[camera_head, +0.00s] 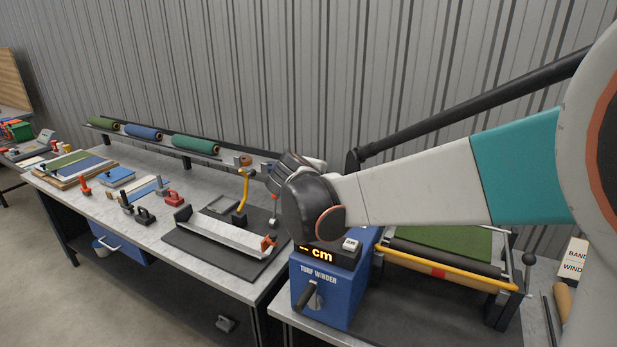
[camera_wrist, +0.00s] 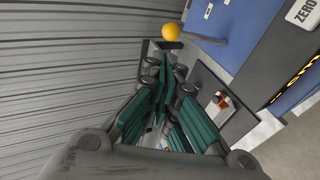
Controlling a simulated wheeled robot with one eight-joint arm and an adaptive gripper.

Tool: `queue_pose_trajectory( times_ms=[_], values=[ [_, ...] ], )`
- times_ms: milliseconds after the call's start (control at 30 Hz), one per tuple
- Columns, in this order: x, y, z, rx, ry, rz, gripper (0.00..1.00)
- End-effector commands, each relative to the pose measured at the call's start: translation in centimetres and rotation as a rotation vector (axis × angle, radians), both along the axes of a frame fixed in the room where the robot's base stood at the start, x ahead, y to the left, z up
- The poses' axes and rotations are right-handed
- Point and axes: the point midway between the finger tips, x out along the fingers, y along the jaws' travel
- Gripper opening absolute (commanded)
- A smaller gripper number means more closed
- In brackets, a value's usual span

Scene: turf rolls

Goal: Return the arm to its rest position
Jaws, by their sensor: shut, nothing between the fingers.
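My arm reaches in from the right in the camera_head view, over the blue turf winder (camera_head: 322,291), with its dark wrist joint above the winder's display. My gripper (camera_wrist: 168,78) shows in the wrist view as teal-padded fingers that come together at their tips. It is shut with nothing between the fingers. In the camera_head view the fingers are hidden behind the wrist. A yellow ball-shaped knob (camera_wrist: 171,32) lies beyond the fingertips in the wrist view.
A workbench (camera_head: 233,281) on the left carries a metal trough (camera_head: 222,233), hand tools and flat samples. Behind it a rack holds a green roll (camera_head: 195,145) and a blue roll (camera_head: 142,131). The winder frame has a yellow bar (camera_head: 455,275). A corrugated wall stands close behind.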

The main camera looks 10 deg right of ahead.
Motion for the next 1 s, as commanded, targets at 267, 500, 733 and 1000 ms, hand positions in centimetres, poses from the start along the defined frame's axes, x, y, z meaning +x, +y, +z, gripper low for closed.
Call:
queue_pose_trajectory(
  times_ms=[267,500,733,1000],
  values=[
    [-0.1,-0.1,-0.1,0.005,0.0,-0.002,0.0],
    [-5.1,-1.8,-2.0,0.163,0.011,-0.071,0.0],
    [-13.5,-3.3,-5.8,0.439,0.029,-0.198,0.0],
    [-23.1,-3.1,-11.5,0.759,0.047,-0.351,0.0]
  ],
)
